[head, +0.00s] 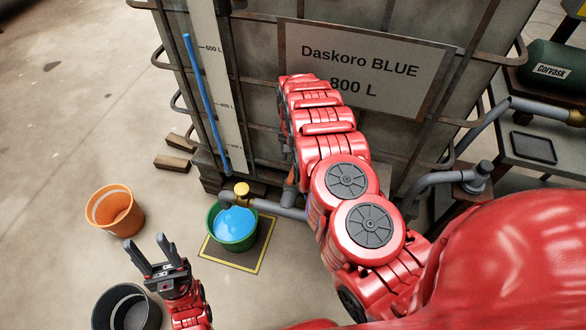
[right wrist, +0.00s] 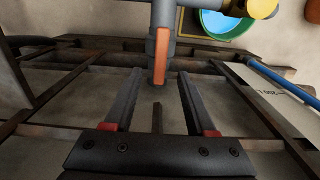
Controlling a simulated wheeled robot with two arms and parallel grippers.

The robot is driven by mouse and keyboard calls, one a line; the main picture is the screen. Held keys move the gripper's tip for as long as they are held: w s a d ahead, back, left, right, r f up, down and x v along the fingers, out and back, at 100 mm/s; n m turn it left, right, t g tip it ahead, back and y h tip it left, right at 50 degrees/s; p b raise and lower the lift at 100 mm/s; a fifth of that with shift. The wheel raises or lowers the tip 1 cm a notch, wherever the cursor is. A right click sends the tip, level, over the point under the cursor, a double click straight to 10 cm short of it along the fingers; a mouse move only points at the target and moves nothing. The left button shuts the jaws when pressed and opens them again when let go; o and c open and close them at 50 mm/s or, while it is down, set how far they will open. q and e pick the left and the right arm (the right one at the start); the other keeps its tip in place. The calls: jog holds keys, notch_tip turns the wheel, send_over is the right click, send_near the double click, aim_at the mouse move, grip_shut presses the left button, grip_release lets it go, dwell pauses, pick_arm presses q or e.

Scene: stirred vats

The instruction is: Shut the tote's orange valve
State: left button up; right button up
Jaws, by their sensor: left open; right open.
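The grey tote (head: 261,75) in a metal cage carries a "Daskoro BLUE 800 L" sign. The tote's orange valve handle (right wrist: 161,57) shows in the right wrist view, lying in line with the grey pipe. My right gripper (right wrist: 160,75) is open, with a finger on either side of the handle's near end; I cannot tell whether they touch it. In the head view my right arm hides that gripper and most of the valve. My left gripper (head: 159,254) is open and empty, above the floor between the buckets.
A green bucket (head: 212,237) with blue liquid stands under the yellow-topped outlet (head: 241,189). An orange bucket (head: 114,210) and a black bucket (head: 127,308) stand on the left. A table (head: 505,145) and pipework flank the tote on the right. Floor at far left is clear.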

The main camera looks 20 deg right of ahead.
aim_at(293, 170)
notch_tip(293, 170, down, 7)
jog(key=shift+r+b, duration=0.1)
jog(key=shift+b, duration=0.55)
grip_shut()
